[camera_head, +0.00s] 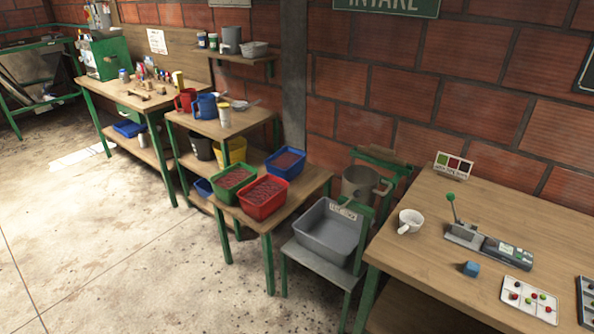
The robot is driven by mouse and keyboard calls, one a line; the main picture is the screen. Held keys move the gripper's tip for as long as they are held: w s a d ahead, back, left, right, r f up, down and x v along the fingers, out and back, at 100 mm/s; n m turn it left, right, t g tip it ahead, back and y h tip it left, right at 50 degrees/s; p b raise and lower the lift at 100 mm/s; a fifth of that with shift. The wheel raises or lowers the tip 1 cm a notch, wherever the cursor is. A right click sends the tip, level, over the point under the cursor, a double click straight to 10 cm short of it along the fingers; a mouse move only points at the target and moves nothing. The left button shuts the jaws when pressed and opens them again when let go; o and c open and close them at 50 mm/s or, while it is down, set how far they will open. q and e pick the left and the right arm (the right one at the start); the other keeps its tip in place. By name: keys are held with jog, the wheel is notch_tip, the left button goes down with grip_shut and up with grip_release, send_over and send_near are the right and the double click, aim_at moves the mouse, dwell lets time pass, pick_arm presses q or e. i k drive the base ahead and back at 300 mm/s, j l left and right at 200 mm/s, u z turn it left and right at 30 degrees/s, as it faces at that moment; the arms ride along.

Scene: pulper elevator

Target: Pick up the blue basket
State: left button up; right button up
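A blue basket (285,163) full of dark red contents, which look like coffee cherries, stands at the back of a low wooden table (300,197). A green basket (234,178) is to its left and a red basket (264,198) is in front of it, both with similar red contents. The baskets stand close together; I cannot tell if they touch. Neither of my grippers shows in the head view.
A grey bin (328,233) on a stand and a metal pot (361,186) are to the right. The concrete floor (130,240) at the left front is clear.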

aim_at(288, 162)
jog(key=i+j+z, duration=0.2)
jog(key=z, duration=0.3)
jog(key=i+j+z, duration=0.2)
jog(key=z, duration=0.25)
jog(key=i+j+z, duration=0.1)
jog(key=j+z, duration=0.4)
jog(key=l, duration=0.1)
